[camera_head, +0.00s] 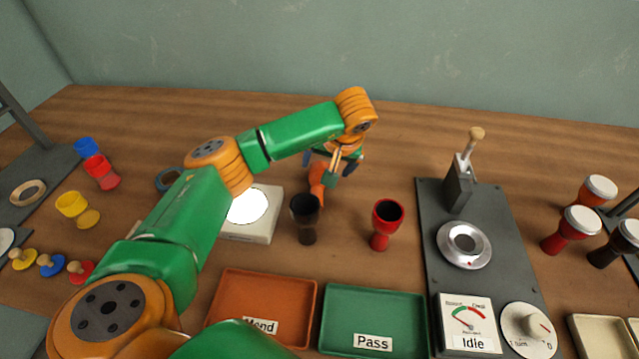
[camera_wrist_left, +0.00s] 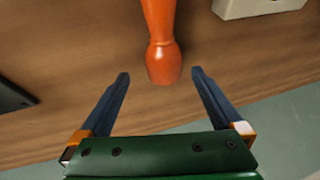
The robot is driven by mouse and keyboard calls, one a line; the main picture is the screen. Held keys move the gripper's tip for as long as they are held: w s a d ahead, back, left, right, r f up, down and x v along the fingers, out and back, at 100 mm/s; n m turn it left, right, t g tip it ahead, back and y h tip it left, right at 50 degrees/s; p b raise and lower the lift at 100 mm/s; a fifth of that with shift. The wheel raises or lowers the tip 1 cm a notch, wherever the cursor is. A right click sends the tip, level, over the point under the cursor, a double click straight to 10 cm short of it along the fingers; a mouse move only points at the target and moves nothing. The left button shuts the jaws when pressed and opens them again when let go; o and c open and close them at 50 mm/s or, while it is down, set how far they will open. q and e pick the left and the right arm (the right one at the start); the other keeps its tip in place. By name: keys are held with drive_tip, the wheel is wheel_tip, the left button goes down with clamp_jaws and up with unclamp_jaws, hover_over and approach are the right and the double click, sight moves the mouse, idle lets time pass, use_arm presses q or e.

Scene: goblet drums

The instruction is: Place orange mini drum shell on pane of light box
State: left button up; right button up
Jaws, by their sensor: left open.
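The orange mini drum shell (camera_head: 317,188) stands on the table behind the black shell, partly hidden by my left gripper (camera_head: 334,168). In the left wrist view the orange shell (camera_wrist_left: 162,50) has its rounded end between the tips of my left gripper (camera_wrist_left: 160,76). The jaws are open with a gap on each side of it, and no contact shows. The light box (camera_head: 262,226) is to the left of the shell, with a glowing white round pane (camera_head: 249,206), partly covered by my left arm. A corner of the light box (camera_wrist_left: 256,8) shows in the wrist view. My right gripper is out of view.
A black shell (camera_head: 306,220) and a red shell (camera_head: 386,224) stand near the orange one. An orange Mend tray (camera_head: 228,290) and a green Pass tray (camera_head: 340,300) lie in front. A dark tester panel (camera_head: 432,215) is to the right. Coloured parts lie at left.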

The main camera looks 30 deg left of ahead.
sight(322, 169)
use_arm(q)
drive_tip(key=a+f, duration=0.1)
drive_tip(key=f, duration=0.1)
drive_tip(key=shift+a+f, duration=0.35)
drive_tip(key=shift+w+a+f, duration=0.1)
drive_tip(key=shift+w+f, duration=0.15)
drive_tip(key=shift+f, duration=0.15)
drive_tip(key=shift+r, duration=0.15)
drive_tip(key=c, duration=1.6)
